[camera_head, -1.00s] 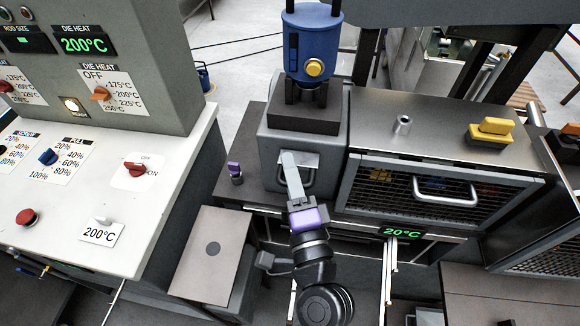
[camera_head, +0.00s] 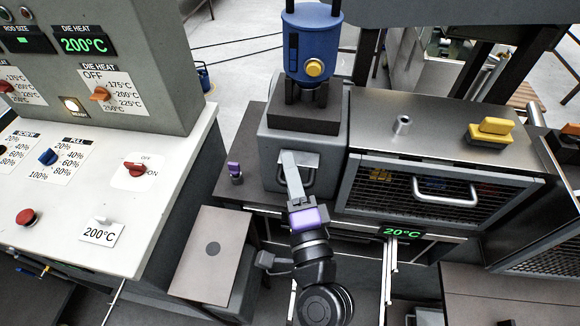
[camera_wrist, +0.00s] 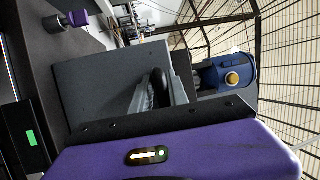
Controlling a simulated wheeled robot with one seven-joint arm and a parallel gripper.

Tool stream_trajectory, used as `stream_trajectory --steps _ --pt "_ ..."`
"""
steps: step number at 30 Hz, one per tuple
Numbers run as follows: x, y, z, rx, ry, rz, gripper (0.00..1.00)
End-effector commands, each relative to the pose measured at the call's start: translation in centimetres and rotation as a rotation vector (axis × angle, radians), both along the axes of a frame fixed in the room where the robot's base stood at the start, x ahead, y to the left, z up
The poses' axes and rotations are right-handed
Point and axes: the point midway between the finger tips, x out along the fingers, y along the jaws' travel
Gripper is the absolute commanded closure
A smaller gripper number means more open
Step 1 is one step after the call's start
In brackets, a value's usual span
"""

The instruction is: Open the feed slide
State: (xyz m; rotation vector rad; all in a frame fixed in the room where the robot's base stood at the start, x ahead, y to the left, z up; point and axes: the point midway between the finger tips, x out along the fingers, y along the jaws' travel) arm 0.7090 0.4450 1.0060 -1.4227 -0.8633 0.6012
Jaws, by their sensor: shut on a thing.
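The grey machine block (camera_head: 275,160) stands under the blue hopper unit (camera_head: 312,40). On its front is a small light plate with a metal loop handle (camera_head: 309,181), which I take to be the feed slide. My gripper (camera_head: 289,158), with a purple band behind its fingers, reaches up to this plate and is shut on the handle. In the wrist view the fingers (camera_wrist: 150,95) meet the dark handle (camera_wrist: 160,80) at the block's face. The fingers partly cover the handle and plate, and I cannot tell how far the slide stands out.
A mesh-fronted drawer (camera_head: 440,185) with its own loop handle stands close on the right, above a 20°C display (camera_head: 398,232). A small purple knob (camera_head: 235,173) stands on the left. The control console (camera_head: 75,190) is farther left.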

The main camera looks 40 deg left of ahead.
Motion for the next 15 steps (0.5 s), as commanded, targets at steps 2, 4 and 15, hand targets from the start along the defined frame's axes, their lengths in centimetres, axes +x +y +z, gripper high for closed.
stream_trajectory --steps 2,4,15 --pt "-0.1 -0.2 1.2 0.015 -0.015 -0.005 1.0" --pt "-0.7 -0.6 1.1 0.013 -0.015 -0.006 1.0" --pt "-3.9 -2.6 1.1 0.014 -0.013 -0.005 1.0"
